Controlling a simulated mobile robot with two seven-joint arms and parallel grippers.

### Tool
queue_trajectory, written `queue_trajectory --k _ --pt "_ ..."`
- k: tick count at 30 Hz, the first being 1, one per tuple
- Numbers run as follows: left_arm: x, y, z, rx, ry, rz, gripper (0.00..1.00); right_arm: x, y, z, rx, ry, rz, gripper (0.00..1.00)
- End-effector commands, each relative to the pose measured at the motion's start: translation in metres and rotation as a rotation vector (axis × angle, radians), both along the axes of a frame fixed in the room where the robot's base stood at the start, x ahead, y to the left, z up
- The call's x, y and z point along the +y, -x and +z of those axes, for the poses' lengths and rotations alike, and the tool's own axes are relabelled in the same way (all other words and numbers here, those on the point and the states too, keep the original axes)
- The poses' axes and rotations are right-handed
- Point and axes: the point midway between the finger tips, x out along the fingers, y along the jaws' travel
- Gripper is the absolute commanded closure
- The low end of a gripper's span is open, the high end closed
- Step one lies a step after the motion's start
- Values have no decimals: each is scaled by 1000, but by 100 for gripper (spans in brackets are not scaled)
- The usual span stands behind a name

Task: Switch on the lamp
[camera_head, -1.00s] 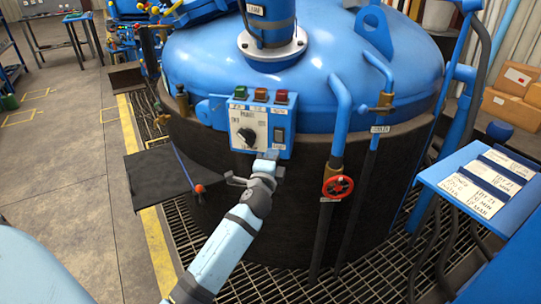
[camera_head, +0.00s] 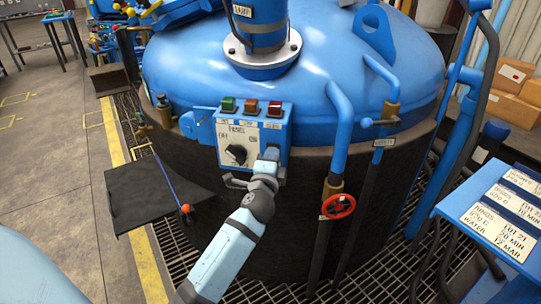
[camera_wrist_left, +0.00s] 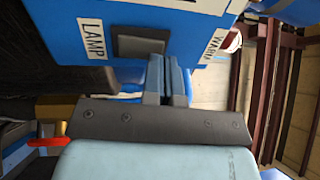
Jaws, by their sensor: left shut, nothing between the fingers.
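The blue control box (camera_head: 281,121) on the furnace front has a white panel with a black knob (camera_head: 236,155) and green, orange and red buttons on top. In the left wrist view a dark square switch (camera_wrist_left: 139,46) sits on the blue face beside a LAMP label (camera_wrist_left: 94,38). My left gripper (camera_head: 272,153) is shut and empty, its tips at the right part of the panel, largely hiding the switch in the head view. In the wrist view its fingertips (camera_wrist_left: 166,60) are at the switch's edge; I cannot tell whether they touch. My right gripper is out of view.
A red valve wheel (camera_head: 338,206) on a blue pipe stands right of the box. A black shelf (camera_head: 155,192) juts out at left. A blue stand with cards (camera_head: 490,222) is at right. The blue furnace lid (camera_head: 200,60) rises behind the box.

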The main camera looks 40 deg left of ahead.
Motion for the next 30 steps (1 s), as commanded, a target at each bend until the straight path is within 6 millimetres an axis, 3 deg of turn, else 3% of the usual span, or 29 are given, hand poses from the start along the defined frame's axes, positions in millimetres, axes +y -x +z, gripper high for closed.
queue_trajectory --k 17,24,30 --pt "-3 2 1 1 0 2 100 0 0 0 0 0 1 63" --pt "-1 -2 11 42 16 2 100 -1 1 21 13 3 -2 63" --pt "-1 -2 2 43 18 2 100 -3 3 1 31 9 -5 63"
